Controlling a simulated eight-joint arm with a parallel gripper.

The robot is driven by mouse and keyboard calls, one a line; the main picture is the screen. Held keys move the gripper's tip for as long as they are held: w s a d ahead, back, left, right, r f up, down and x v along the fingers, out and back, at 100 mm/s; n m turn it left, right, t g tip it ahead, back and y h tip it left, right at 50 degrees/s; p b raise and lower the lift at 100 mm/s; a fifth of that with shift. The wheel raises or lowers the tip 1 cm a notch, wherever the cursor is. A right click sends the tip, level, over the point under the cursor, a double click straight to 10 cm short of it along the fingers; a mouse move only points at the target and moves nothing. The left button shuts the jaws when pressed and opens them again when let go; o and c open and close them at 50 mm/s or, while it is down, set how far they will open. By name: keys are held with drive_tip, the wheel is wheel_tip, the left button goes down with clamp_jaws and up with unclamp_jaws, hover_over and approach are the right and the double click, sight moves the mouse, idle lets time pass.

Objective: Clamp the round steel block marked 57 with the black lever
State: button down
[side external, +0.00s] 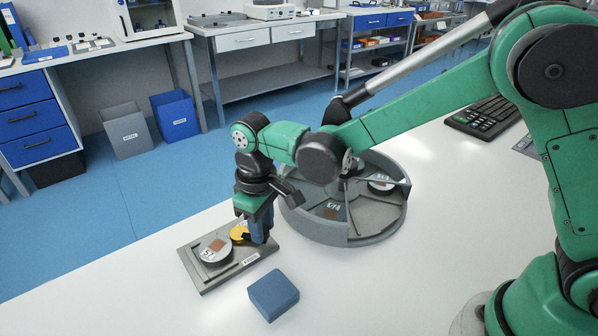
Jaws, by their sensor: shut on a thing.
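A round steel block (216,252) with a brown square patch and a dark mark on its face lies flat on a grey fixture plate (203,281). The mark is too small to read surely. A yellow round part (239,232) sits at the block's upper right, close to its edge. My gripper (256,238) points down at the right end of the plate, beside the yellow part. It is shut on a small dark piece there that looks like the black lever, mostly hidden by the fingers. I cannot tell whether the yellow part presses on the block.
A blue block (273,294) lies on the white table just in front of the fixture. A round grey divided tray (358,234) with several marked blocks stands behind and right of my gripper. A black keyboard (484,117) lies at the far right. The table's front middle is clear.

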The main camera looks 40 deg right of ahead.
drive_tip(key=n, duration=0.2)
drive_tip(key=w+d+n, duration=0.1)
drive_tip(key=shift+n, duration=0.4)
drive_tip(key=n, duration=0.1)
drive_tip(key=w+n, duration=0.1)
drive_tip(key=shift+d+n, duration=0.1)
drive_tip(key=shift+n, duration=0.3)
drive_tip(key=n, duration=0.1)
drive_tip(key=w+n, duration=0.1)
drive_tip(key=n, duration=0.1)
drive_tip(key=shift+d, duration=0.1)
drive_tip(key=shift+w+n, duration=0.25)
drive_tip(key=shift+n, duration=0.55)
drive_tip(key=shift+w+n, duration=0.25)
drive_tip(key=shift+n, duration=0.55)
drive_tip(key=c, duration=0.6)
unclamp_jaws()
drive_tip(key=shift+r, duration=0.15)
